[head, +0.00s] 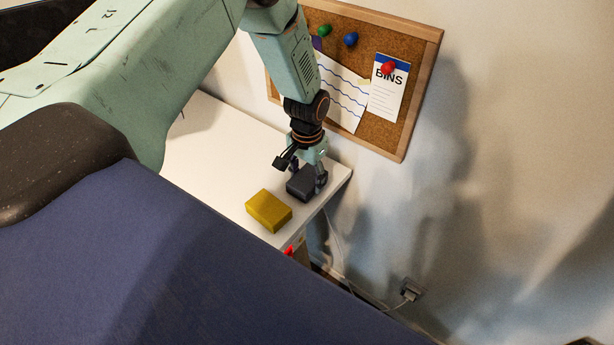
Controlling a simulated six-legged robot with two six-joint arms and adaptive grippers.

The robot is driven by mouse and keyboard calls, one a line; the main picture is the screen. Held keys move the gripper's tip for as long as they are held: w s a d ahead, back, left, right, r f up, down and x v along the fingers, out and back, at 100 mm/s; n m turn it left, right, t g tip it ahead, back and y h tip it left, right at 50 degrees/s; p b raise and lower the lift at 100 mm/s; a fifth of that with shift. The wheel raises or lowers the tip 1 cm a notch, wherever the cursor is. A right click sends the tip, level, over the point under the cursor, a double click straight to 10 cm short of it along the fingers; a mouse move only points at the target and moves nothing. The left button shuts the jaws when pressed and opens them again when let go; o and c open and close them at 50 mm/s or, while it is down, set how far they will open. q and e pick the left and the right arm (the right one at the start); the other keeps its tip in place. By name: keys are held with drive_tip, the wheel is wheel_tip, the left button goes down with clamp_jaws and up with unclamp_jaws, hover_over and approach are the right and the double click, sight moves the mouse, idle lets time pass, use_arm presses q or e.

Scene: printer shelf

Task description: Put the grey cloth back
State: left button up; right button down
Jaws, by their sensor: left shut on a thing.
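The grey cloth (301,184) shows as a dark grey, folded, block-like piece at the right end of the white shelf top. My left gripper (307,175) points down over it and is shut on it, with a finger on its right side. The gripper hides part of the cloth's top and far side. I cannot tell whether the cloth touches the shelf or is slightly raised. My right gripper is not in view.
A yellow block (268,211) lies just left of and nearer than the cloth on the white shelf top (225,140). The shelf's right edge is close to the cloth. A cork board (408,125) with pinned papers hangs on the wall behind. A cable runs down to a wall socket (410,289).

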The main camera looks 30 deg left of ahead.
sight(306, 177)
use_arm(q)
drive_tip(key=shift+a+f, duration=0.1)
drive_tip(key=o, duration=0.9)
drive_tip(key=shift+a+f, duration=0.1)
drive_tip(key=shift+f, duration=0.05)
drive_tip(key=shift+c, duration=0.2)
drive_tip(key=shift+o, duration=1.2)
drive_tip(key=shift+r, duration=0.25)
drive_tip(key=shift+w+r, duration=0.1)
drive_tip(key=shift+r, duration=0.25)
wheel_tip(306, 177, up, 11)
drive_tip(key=p, duration=0.1)
drive_tip(key=shift+r, duration=0.15)
